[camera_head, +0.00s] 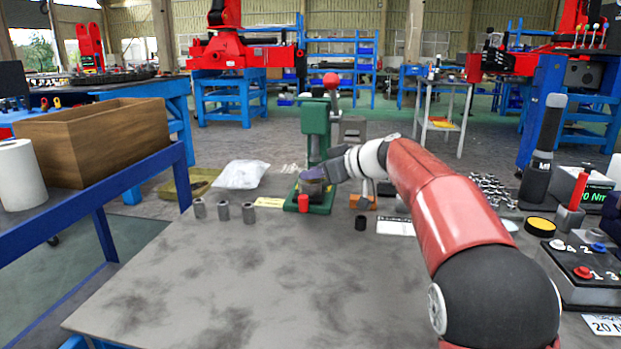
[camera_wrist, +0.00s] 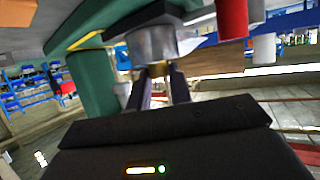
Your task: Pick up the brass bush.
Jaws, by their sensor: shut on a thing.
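The brass bush (camera_wrist: 158,70) shows in the wrist view as a small gold-coloured piece between the tips of my gripper (camera_wrist: 163,84). My gripper is shut on it. A wide grey metal cylinder (camera_wrist: 150,45) lies directly beyond the bush in that view; I cannot tell whether they touch. In the head view my gripper (camera_head: 328,174) reaches in from the right at the green press (camera_head: 316,133). The bush cannot be made out there. A red cylinder (camera_head: 303,203) stands at the front of the press base; it also shows in the wrist view (camera_wrist: 231,18).
Several grey cylinders (camera_head: 223,210) stand left of the press. A black cylinder (camera_head: 361,223) and an orange block (camera_head: 362,202) are to its right. A clear bag (camera_head: 240,174) lies behind left. The front of the grey table (camera_head: 230,285) is clear.

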